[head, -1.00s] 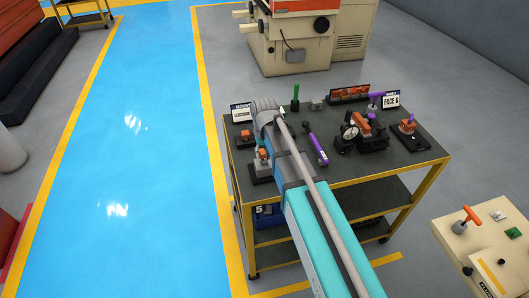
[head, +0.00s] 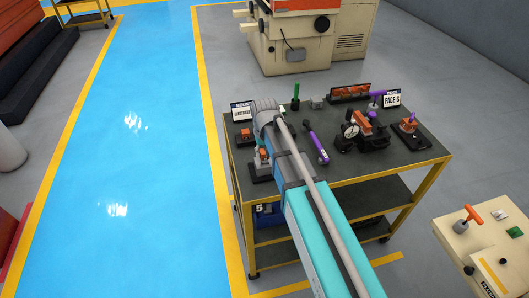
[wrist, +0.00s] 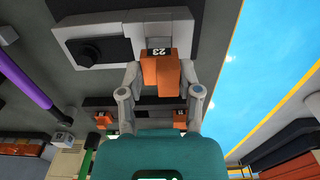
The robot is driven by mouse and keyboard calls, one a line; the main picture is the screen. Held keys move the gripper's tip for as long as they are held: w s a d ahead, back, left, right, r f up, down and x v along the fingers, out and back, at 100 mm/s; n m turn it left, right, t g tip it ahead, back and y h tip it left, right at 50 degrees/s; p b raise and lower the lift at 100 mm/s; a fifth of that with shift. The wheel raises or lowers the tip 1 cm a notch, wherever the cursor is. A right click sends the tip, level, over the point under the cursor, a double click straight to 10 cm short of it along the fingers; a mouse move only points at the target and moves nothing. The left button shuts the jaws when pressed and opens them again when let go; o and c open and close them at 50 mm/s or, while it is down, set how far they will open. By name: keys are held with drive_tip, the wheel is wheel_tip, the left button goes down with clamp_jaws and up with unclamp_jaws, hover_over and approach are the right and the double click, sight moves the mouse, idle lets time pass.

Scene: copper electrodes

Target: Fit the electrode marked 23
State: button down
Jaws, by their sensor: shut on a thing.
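The copper-orange electrode marked 23 (wrist: 160,72) is between the fingertips of my gripper (wrist: 161,90) in the wrist view, with its black number label at the top. My gripper is shut on it. In the head view, a small grey holder with an orange piece (head: 263,155) stands at the bench's left front. My forearm hides the fingers there.
The dark bench top (head: 340,175) also carries a purple-handled tool (head: 315,140), a dial-gauge fixture (head: 367,132), a stand with an orange piece (head: 408,126), and a rack of orange electrodes (head: 349,92) at the back. A green upright (head: 295,97) stands near the rack.

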drive_tip(key=shift+f+b, duration=1.1)
drive_tip(key=shift+f, duration=0.05)
idle(0.4)
drive_tip(key=shift+c, duration=1)
unclamp_jaws()
drive_tip(key=shift+r, duration=0.25)
wheel_tip(320, 180, up, 9)
drive_tip(key=p, duration=0.9)
drive_tip(key=shift+f, duration=0.2)
drive_tip(key=w+a+f+b, duration=0.1)
drive_tip(key=w, duration=0.5)
drive_tip(key=w+a+f+b, duration=0.2)
drive_tip(key=w, duration=0.4)
drive_tip(key=shift+w+a+f, duration=0.15)
drive_tip(key=shift+w+a, duration=0.1)
drive_tip(key=shift+w, duration=0.05)
drive_tip(key=s+d+m, duration=0.3)
drive_tip(key=s+d, duration=2)
drive_tip(key=s, duration=0.3)
